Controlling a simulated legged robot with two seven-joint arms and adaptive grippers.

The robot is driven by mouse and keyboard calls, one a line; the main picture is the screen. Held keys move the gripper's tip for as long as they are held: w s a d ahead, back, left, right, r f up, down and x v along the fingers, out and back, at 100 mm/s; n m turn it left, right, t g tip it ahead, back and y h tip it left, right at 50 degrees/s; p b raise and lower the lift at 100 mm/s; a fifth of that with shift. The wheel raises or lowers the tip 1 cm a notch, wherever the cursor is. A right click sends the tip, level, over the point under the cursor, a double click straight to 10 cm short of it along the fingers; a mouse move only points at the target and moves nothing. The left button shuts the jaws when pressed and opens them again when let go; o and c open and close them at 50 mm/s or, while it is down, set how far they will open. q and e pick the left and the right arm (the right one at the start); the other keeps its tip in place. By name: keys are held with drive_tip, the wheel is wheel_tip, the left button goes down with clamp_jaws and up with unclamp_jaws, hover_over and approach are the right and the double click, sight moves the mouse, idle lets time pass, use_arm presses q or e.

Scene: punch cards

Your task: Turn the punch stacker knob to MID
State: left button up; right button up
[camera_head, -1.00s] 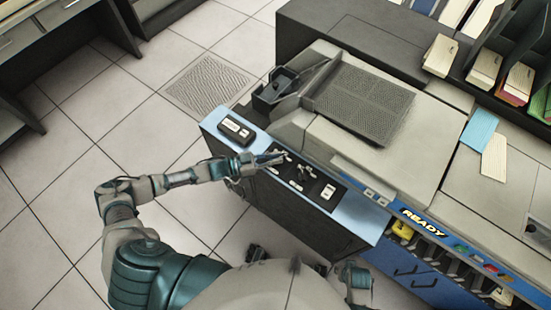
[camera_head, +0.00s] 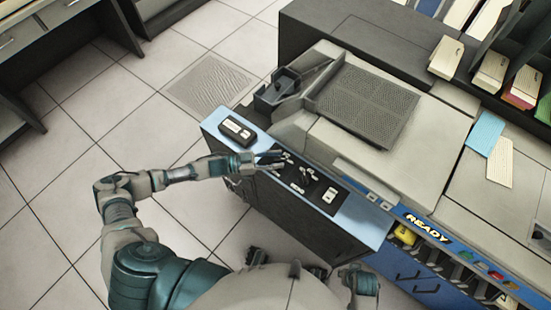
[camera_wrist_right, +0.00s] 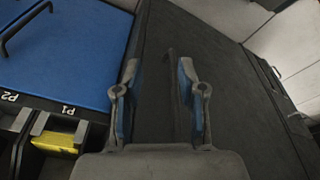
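A black control panel (camera_head: 316,205) with several small knobs and switches is set in the blue ledge of the grey machine in the head view. Which knob is the punch stacker knob, and its setting, cannot be read. My left gripper (camera_head: 274,156) is at the left end of this panel, over or beside its left controls; its fingers are too small to judge. My right gripper (camera_wrist_right: 160,100) shows in the right wrist view with its two fingers apart and nothing between them. It faces a dark panel surface.
A dark box with light buttons (camera_head: 237,130) sits at the ledge's left end. A READY sign (camera_head: 426,228) and coloured buttons are at the right. A yellow block (camera_wrist_right: 58,142) lies in a slot marked P1. Card stacks (camera_head: 490,70) stand behind.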

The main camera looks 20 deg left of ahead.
use_arm(q)
drive_tip(key=v, duration=1.2)
